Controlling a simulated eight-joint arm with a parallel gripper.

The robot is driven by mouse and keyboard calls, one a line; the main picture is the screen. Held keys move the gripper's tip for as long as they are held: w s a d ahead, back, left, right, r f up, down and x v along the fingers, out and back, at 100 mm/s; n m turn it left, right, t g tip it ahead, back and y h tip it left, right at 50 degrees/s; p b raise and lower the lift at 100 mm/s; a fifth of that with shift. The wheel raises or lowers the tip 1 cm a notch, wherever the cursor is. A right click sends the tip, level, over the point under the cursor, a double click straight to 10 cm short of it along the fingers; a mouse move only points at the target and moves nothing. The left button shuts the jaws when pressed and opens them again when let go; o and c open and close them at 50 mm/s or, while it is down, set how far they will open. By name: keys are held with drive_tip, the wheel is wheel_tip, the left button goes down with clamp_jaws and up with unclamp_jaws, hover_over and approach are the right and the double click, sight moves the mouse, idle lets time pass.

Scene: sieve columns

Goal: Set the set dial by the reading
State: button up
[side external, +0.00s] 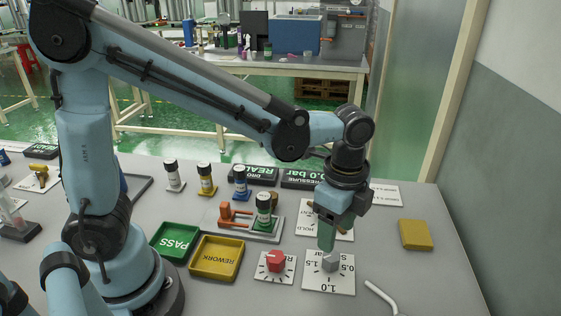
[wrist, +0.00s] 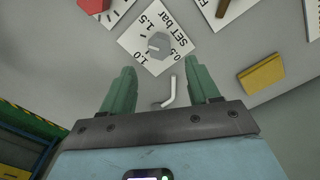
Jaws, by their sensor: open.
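The set dial is a grey knob (wrist: 159,45) on a white plate (wrist: 133,40) marked "SET bar" with 0.5, 1.0 and 1.5. In the side view the knob (side external: 331,263) sits just below my gripper (side external: 327,246). My gripper's green fingers are open and empty, and the wrist view shows the knob beyond the fingertips (wrist: 162,80), apart from them. A light mark shows on the knob, but its exact setting is too small to tell. A dark pressure sign (side external: 312,180) at the back reads in bar; its first digit is unclear and my arm partly covers it.
A red knob (side external: 276,262) on its own plate stands left of the set dial. A bent white tube (side external: 381,297) lies at the front right, and a yellow block (side external: 415,234) behind it. Green PASS (side external: 157,252) and yellow REWORK (side external: 199,270) trays lie left.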

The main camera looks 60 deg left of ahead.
sight(332, 255)
drive_tip(key=shift+r, duration=2.4)
drive_tip(key=s+a+n+t, duration=0.2)
drive_tip(key=a+n+t, duration=0.1)
drive_tip(key=a+n, duration=0.3)
drive_tip(key=s+a+n+t, duration=0.2)
drive_tip(key=a+n+t, duration=0.2)
drive_tip(key=a+n, duration=0.3)
drive_tip(key=shift+s+a+n, duration=0.15)
drive_tip(key=shift+s+n, duration=0.2)
drive_tip(key=shift+n, duration=0.75)
